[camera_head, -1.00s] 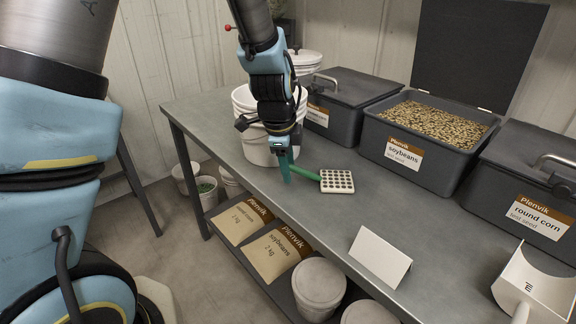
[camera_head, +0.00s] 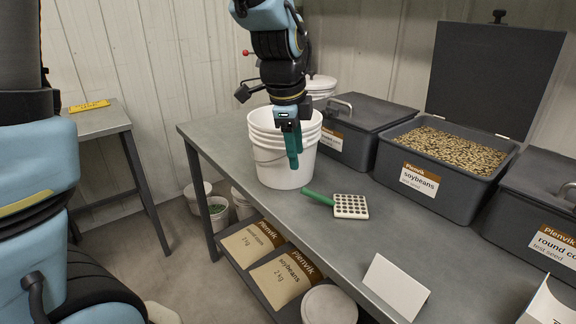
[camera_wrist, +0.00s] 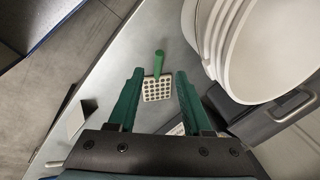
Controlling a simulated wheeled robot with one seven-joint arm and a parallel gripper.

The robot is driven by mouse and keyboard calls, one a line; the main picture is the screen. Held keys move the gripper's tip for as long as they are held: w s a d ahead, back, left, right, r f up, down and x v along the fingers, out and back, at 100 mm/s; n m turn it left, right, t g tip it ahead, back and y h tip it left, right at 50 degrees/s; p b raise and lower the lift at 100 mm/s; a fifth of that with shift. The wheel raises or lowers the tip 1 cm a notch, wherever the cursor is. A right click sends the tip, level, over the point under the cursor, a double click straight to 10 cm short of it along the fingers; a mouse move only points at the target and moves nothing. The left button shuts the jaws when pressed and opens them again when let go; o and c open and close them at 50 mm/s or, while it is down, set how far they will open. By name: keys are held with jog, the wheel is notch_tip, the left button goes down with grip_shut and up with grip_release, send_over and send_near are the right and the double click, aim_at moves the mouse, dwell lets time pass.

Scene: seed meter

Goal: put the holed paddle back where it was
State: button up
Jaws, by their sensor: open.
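The holed paddle (camera_head: 350,206) lies flat on the grey bench (camera_head: 254,209). It has a white square plate with dark holes and a green handle pointing left in the head view. The wrist view shows the paddle (camera_wrist: 157,90) beyond the fingertips and between them in the picture, with its handle pointing away. My gripper (camera_head: 292,151) hangs above the bench in front of the white buckets, higher than the paddle and apart from it. In the wrist view my gripper (camera_wrist: 157,80) has its two green fingers spread with nothing between them.
White stacked buckets (camera_head: 265,165) stand just behind my gripper. An open soybeans bin (camera_head: 437,199) and lidded dark bins (camera_head: 366,117) line the back. A blank white card (camera_head: 396,287) stands at the front edge. A side table (camera_head: 102,123) holds a yellow item (camera_head: 89,106).

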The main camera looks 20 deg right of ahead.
jog(key=shift+r, duration=0.15)
jog(key=w+a+f+n+y, duration=0.1)
jog(key=a+f+n, duration=0.2)
jog(key=a+n, duration=0.9)
jog(key=w+a+f+n+y, duration=0.1)
jog(key=a+f+n, duration=0.2)
jog(key=a+n, duration=0.9)
jog(key=a, duration=0.7)
jog(key=shift+f, duration=0.2)
jog(key=shift+c, duration=0.4)
